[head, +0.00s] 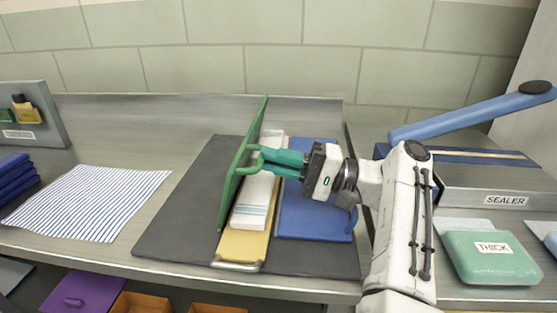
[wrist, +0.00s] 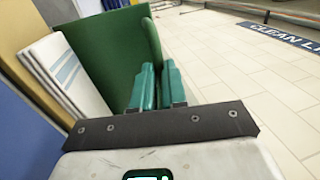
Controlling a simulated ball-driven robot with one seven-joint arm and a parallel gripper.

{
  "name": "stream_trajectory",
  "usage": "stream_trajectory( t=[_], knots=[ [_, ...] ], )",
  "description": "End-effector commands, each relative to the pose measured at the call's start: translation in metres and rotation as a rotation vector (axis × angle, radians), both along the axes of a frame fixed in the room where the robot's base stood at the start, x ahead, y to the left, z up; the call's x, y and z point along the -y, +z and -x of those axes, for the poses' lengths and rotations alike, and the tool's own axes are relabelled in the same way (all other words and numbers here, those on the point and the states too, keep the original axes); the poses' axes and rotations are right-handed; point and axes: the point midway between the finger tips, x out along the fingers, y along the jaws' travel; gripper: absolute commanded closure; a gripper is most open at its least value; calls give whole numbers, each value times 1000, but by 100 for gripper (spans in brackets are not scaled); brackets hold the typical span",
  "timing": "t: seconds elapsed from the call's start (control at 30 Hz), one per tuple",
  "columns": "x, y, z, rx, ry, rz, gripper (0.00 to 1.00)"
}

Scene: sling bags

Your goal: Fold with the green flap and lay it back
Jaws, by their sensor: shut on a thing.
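The green flap (head: 240,170) of the folding board stands about upright along the left side of the yellow panel (head: 240,246). A folded white cloth with blue stripes (head: 252,205) lies on the yellow panel, right of the flap. My gripper (head: 262,161) reaches in from the right, above the cloth, and its teal fingers are shut on the green flap's handle. In the wrist view the fingers (wrist: 158,86) are close together against the green flap (wrist: 110,62), and the white cloth (wrist: 62,78) shows to its left. The grip point is partly hidden by the fingers.
The blue flap (head: 315,220) lies flat on the right, under my arm. The dark mat (head: 180,215) is bare on the left. A striped cloth (head: 85,203) lies flat further left, beside folded blue cloths (head: 12,180). The sealer (head: 480,185) stands at the right.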

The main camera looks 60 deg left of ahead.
Motion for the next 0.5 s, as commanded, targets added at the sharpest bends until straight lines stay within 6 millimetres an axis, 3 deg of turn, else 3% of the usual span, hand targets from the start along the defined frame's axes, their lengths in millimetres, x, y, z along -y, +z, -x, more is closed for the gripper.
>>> stream_trajectory(
  t=[0.03, 0.07, 0.1, 0.33, 0.5],
  knots=[
    [-2, -14, 6, 1, 11, 26, 100],
    [-2, -14, 6, 1, 11, 26, 100],
    [-2, -14, 7, 2, 12, 25, 84],
    [-2, -12, 6, 2, 11, 23, 62],
    [-1, -10, 4, 1, 9, 19, 62]
  ],
)
